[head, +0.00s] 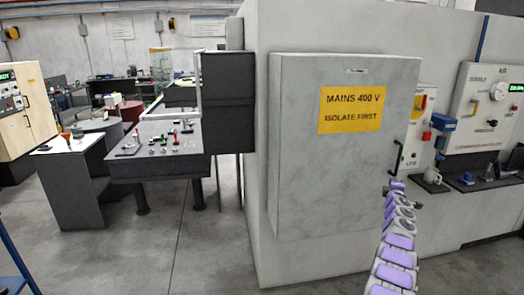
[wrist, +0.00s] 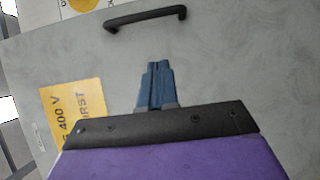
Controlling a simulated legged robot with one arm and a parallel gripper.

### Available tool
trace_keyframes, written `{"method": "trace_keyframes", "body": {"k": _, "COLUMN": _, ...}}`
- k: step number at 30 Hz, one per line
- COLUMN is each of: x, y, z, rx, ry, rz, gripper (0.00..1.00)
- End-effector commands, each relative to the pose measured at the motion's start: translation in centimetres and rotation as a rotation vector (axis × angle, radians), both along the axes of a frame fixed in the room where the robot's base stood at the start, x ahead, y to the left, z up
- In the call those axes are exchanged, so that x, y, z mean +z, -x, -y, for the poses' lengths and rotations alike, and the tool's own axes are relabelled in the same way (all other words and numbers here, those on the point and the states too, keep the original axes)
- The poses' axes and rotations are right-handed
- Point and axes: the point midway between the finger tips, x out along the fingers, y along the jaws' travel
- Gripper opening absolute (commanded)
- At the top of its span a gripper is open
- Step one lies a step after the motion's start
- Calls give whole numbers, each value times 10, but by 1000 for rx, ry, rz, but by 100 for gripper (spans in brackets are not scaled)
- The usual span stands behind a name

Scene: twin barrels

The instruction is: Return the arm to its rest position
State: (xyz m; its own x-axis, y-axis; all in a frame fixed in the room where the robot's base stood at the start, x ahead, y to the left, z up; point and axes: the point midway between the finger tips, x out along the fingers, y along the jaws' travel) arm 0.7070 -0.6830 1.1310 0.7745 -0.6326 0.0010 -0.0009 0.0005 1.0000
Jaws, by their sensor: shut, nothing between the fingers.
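My arm (head: 391,243) with purple links stretches up from the bottom right of the head view, in front of the right part of a grey cabinet. My gripper (wrist: 157,72) shows in the wrist view with its blue fingers together and nothing between them. It points at the grey cabinet door (wrist: 225,65), below and apart from the black bar handle (wrist: 146,18) in that picture. In the head view the cabinet door (head: 310,170) looks shut, and its handle (head: 395,159) is just above the arm's far end. The fingers are too small to make out there.
A yellow "MAINS 400 V" label (head: 352,109) is on the door. A control desk (head: 165,150) stands left. The floor (head: 185,245) at lower left is open.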

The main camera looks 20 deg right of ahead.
Motion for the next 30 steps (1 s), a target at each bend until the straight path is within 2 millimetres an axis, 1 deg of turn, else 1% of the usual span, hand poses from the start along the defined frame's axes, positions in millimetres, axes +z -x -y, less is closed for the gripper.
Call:
{"method": "trace_keyframes", "body": {"k": 5, "x": 4, "y": 0, "z": 0, "rx": -11, "ry": -29, "rz": 11, "gripper": 0}}
{"method": "trace_keyframes", "body": {"k": 8, "x": 18, "y": -7, "z": -11, "rx": -28, "ry": -81, "rz": 32, "gripper": 0}}
{"method": "trace_keyframes", "body": {"k": 11, "x": 35, "y": -16, "z": -31, "rx": -48, "ry": -162, "rz": 58, "gripper": 0}}
{"method": "trace_keyframes", "body": {"k": 12, "x": 43, "y": -19, "z": -40, "rx": -59, "ry": -196, "rz": 66, "gripper": 0}}
{"method": "trace_keyframes", "body": {"k": 14, "x": 52, "y": -23, "z": -55, "rx": -73, "ry": -249, "rz": 76, "gripper": 0}}
{"method": "trace_keyframes", "body": {"k": 15, "x": 60, "y": -25, "z": -66, "rx": -83, "ry": -282, "rz": 83, "gripper": 0}}
{"method": "trace_keyframes", "body": {"k": 17, "x": 66, "y": -27, "z": -84, "rx": -99, "ry": -337, "rz": 85, "gripper": 0}}
{"method": "trace_keyframes", "body": {"k": 18, "x": 74, "y": -28, "z": -97, "rx": -105, "ry": -370, "rz": 92, "gripper": 0}}
{"method": "trace_keyframes", "body": {"k": 22, "x": 85, "y": -27, "z": -138, "rx": -137, "ry": -483, "rz": 86, "gripper": 0}}
{"method": "trace_keyframes", "body": {"k": 26, "x": 89, "y": -17, "z": -178, "rx": -173, "ry": -596, "rz": 69, "gripper": 0}}
{"method": "trace_keyframes", "body": {"k": 27, "x": 91, "y": -13, "z": -191, "rx": -182, "ry": -630, "rz": 63, "gripper": 0}}
{"method": "trace_keyframes", "body": {"k": 29, "x": 90, "y": -6, "z": -211, "rx": -201, "ry": -682, "rz": 47, "gripper": 0}}
{"method": "trace_keyframes", "body": {"k": 30, "x": 91, "y": -1, "z": -227, "rx": -210, "ry": -715, "rz": 38, "gripper": 0}}
